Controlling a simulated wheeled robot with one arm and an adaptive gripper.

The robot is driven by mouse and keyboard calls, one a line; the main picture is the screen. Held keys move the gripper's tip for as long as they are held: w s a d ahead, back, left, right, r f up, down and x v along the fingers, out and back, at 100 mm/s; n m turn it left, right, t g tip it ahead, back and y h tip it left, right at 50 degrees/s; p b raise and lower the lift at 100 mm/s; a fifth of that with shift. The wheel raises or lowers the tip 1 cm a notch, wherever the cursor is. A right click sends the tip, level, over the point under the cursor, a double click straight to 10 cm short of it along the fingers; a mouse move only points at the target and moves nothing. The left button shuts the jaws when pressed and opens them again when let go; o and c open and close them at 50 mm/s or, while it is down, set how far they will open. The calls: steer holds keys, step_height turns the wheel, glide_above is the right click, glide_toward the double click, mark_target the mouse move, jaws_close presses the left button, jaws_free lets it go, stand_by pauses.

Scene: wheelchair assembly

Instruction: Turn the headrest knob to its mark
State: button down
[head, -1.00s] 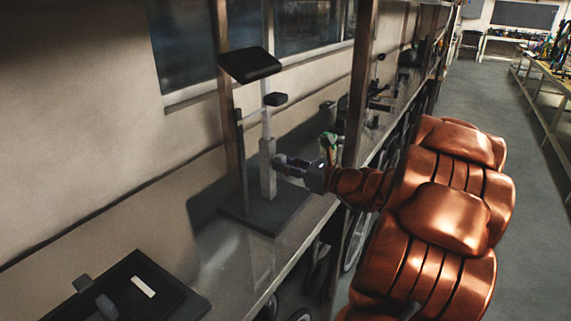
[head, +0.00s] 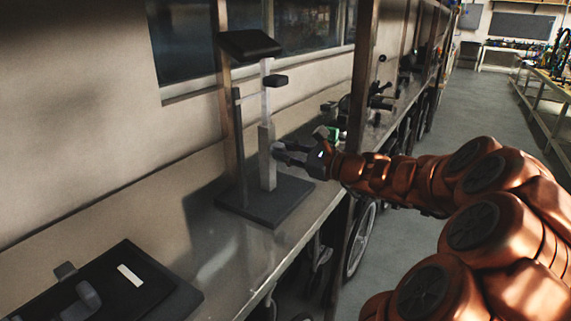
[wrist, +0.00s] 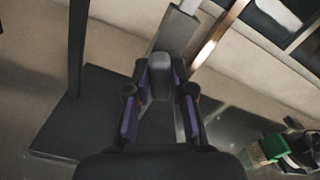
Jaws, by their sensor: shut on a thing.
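The headrest stand has a dark pad (head: 250,45) at the top. A light grey post (head: 267,155) rises from a dark base plate (head: 240,205) on the bench. My gripper (head: 278,152) reaches the lower, thicker part of the post from the right. In the wrist view, the dark grey rounded knob (wrist: 160,80) sits between the two purple-padded fingers of my gripper (wrist: 160,85), which are shut on it. In the head view the fingers hide the knob. I cannot make out its mark in either view.
A small dark block (head: 277,81) juts from the upper post, and a thin dark upright (head: 240,150) stands beside it. A black tray (head: 150,280) lies at the near left of the bench. A green item (wrist: 268,150) is at the lower right. The aisle floor (head: 440,125) is clear.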

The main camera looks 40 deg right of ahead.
steer(key=n+b, duration=0.4)
steer(key=b, duration=0.1)
steer(key=n+b, duration=0.8)
steer(key=b, duration=0.1)
steer(key=shift+a+f+b, duration=0.15)
steer(key=shift+f+b, duration=0.1)
steer(key=shift+b, duration=0.05)
steer(key=shift+n, duration=0.3)
steer(key=c, duration=1)
jaws_free()
steer(key=shift+s, duration=0.1)
steer(key=v, duration=0.7)
steer(key=shift+s, duration=0.2)
